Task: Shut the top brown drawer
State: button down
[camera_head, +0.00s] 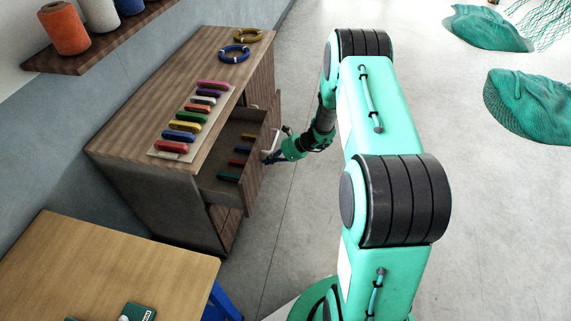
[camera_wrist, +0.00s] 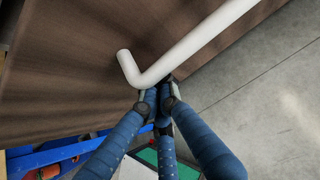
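The top brown drawer (camera_head: 222,187) of the wooden cabinet (camera_head: 130,170) is pulled out toward the right in the head view, with several small coloured items inside. Its white bar handle (camera_head: 271,153) is on the drawer front. In the wrist view the handle (camera_wrist: 190,47) crosses in front of the brown drawer front (camera_wrist: 70,60) and bends at its left end. My gripper (camera_head: 268,160) is at the handle. In the wrist view its blue fingers (camera_wrist: 160,92) are drawn together, tips close to the handle's bend. I see no handle between them; whether they touch it is unclear.
Coloured net tools lie on a board (camera_head: 160,148) on the cabinet top, with cord rings (camera_head: 235,54) behind. A wooden table (camera_head: 110,270) stands at lower left. A wall shelf (camera_head: 110,42) holds spools. Green nets (camera_head: 530,100) lie on the right floor. Floor right of the cabinet is clear.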

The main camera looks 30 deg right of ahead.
jog(key=w+a, duration=1.3)
jog(key=shift+w+a+b, duration=0.3)
jog(key=shift+a+b, duration=0.05)
jog(key=shift+b, duration=0.1)
jog(key=shift+r, duration=0.1)
jog(key=shift+d, duration=0.1)
jog(key=s+d+f+p+v, duration=0.1)
jog(key=f+p+v, duration=0.1)
jog(key=v, duration=1.1)
jog(key=shift+s+d+f, duration=0.15)
jog(key=shift+s, duration=0.1)
